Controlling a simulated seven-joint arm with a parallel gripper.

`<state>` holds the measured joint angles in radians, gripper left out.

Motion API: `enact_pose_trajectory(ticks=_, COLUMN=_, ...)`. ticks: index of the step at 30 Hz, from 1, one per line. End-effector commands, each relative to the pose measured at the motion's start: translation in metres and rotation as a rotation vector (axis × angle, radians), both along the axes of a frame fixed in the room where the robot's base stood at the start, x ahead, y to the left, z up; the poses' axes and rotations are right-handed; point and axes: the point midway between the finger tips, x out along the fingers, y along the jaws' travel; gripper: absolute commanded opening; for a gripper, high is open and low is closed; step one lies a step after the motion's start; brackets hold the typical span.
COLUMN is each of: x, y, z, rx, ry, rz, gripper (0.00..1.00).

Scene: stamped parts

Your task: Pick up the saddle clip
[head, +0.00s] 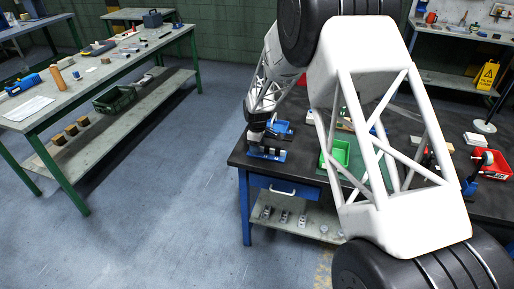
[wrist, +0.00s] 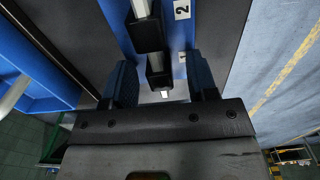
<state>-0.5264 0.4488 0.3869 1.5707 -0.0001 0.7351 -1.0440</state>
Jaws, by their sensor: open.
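My gripper (wrist: 162,72) is open, its two dark fingers spread on either side of a black block (wrist: 157,64) on a blue base (wrist: 180,40) in the wrist view. A small bright metal piece (wrist: 165,93) shows at the near end of that block, between the fingers. A second black block (wrist: 146,36) with a pale metal bar stands farther along the base, by a label reading 2. I cannot tell for certain which piece is the saddle clip. In the head view my gripper (head: 256,139) is low over the blue base (head: 268,155) at the dark bench's left corner.
A red bin (head: 492,164) is at the far right. Several small metal parts (head: 284,216) lie on the bench's lower shelf. Open floor lies left of the bench.

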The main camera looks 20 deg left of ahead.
Motion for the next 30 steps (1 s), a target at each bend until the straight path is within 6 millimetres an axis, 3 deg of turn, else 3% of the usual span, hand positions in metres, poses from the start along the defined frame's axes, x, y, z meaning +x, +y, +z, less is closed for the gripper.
enact_pose_trajectory(ticks=2, x=0.0, y=0.0, z=0.0, rx=0.0, ry=0.0, rz=0.0, gripper=0.53)
enact_pose_trajectory(ticks=13, x=0.0, y=0.0, z=0.0, rx=0.0, ry=0.0, rz=0.0, gripper=0.0)
enact_pose_trajectory(ticks=23, x=0.0, y=0.0, z=0.002, rx=0.0, ry=0.0, rz=0.0, gripper=0.0)
enact_pose_trajectory(ticks=30, x=0.0, y=0.0, z=0.017, rx=0.001, ry=-0.002, rz=0.0, gripper=0.0)
